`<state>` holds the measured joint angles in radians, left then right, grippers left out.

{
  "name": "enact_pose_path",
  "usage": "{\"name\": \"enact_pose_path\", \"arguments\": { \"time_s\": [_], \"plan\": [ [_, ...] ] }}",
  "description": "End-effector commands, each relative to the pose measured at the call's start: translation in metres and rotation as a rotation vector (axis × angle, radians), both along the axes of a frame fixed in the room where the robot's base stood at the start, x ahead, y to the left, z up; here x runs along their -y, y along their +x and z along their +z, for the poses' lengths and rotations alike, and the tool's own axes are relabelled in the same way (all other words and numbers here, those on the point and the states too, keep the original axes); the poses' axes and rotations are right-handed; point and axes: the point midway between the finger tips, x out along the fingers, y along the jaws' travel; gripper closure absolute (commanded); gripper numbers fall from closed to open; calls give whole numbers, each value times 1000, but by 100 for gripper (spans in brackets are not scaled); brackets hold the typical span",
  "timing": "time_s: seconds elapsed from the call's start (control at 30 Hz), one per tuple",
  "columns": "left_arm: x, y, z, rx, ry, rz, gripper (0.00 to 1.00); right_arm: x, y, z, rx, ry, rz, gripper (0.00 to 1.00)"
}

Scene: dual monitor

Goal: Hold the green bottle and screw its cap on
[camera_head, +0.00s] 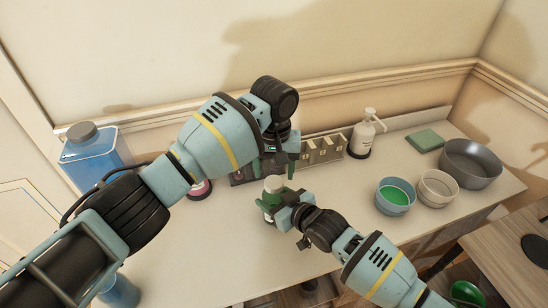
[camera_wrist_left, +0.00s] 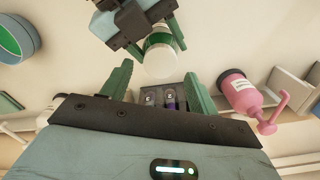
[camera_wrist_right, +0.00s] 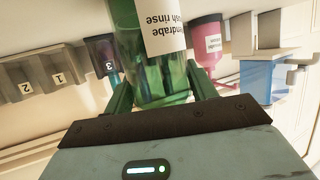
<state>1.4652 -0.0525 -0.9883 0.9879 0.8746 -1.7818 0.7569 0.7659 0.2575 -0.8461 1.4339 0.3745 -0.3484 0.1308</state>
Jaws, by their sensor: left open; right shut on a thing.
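The green bottle (camera_head: 268,203) stands upright near the table's middle, with a white top (camera_head: 273,184). My right gripper (camera_head: 277,208) is shut around its side; the right wrist view shows the bottle's green body (camera_wrist_right: 155,75) and white label between the fingers. My left gripper (camera_head: 279,166) is open, pointing down just above and slightly behind the bottle top. In the left wrist view the white top (camera_wrist_left: 158,62) lies slightly beyond the open fingers, with nothing gripped. I cannot tell whether the white top is a separate cap.
Behind the bottle stand a numbered rack (camera_head: 325,150), a pink bottle (camera_wrist_left: 240,92) and a white pump bottle (camera_head: 362,135). A blue container (camera_head: 95,158) stands left. Bowls (camera_head: 395,197) and a grey pan (camera_head: 470,163) stand right. The table front left is mostly clear.

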Motion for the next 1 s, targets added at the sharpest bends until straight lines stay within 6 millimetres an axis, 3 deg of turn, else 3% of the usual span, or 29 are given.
{"name": "enact_pose_path", "arguments": {
  "time_s": [0.3,0.67,1.0],
  "plan": [
    [0,0,-33,0,0,0,40,0,0,-1,-2,-1,0,100],
    [0,0,-36,0,0,0,40,0,0,-1,-1,0,0,100],
    [0,0,-35,1,-1,0,84,0,0,-1,-1,0,0,100]
  ]
}}
